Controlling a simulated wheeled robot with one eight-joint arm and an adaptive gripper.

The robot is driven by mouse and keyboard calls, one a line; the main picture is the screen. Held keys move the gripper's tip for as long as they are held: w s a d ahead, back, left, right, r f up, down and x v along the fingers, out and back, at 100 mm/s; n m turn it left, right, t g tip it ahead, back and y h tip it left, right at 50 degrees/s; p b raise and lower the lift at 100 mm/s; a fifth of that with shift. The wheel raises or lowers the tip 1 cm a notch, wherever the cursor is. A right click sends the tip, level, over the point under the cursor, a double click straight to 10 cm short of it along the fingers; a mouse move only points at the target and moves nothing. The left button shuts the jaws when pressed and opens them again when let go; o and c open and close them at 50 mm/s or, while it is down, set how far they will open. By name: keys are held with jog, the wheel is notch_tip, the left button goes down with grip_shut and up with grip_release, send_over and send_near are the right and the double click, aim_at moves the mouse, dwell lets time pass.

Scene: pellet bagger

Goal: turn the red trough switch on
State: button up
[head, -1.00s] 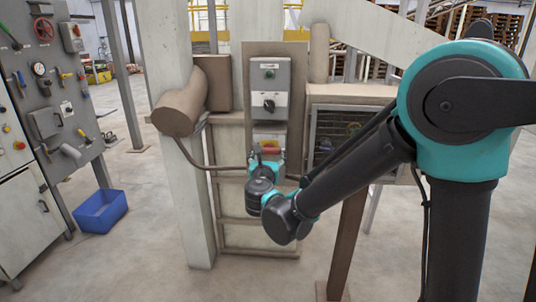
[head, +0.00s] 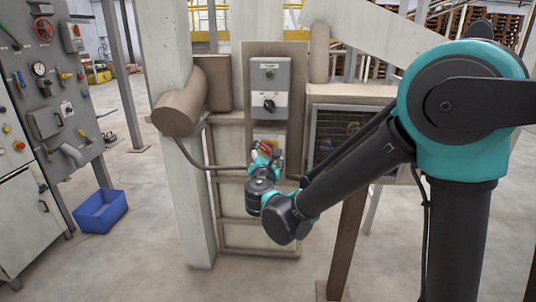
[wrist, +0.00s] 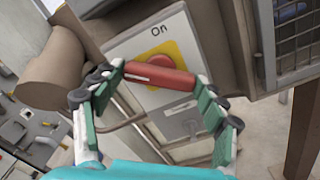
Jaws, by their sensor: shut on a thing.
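The red trough switch (wrist: 162,76) is a red bar handle with a round red hub, on a yellow-and-white plate marked "On" (wrist: 158,30). My gripper (wrist: 160,80) has a fingertip at each end of the bar and is shut on it lengthwise. The bar lies slanted against the plate's edges. In the head view, my gripper (head: 267,152) is tilted at the switch (head: 271,145), low on the brown panel. My fingers hide part of the switch there.
A grey box with a green button and a black rotary knob (head: 269,104) sits just above the switch. A vented cabinet (head: 342,130) stands to the right. A brown pipe (head: 185,105) and conduit are at the left. A blue bin (head: 101,212) stands on the floor.

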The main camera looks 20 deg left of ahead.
jog(key=m, duration=0.5)
jog(key=shift+m, duration=2.5)
jog(key=o, duration=1.2)
jog(key=shift+c, duration=0.2)
jog(key=shift+s, duration=0.1)
jog(key=v, duration=1.2)
jog(key=shift+f, duration=0.1)
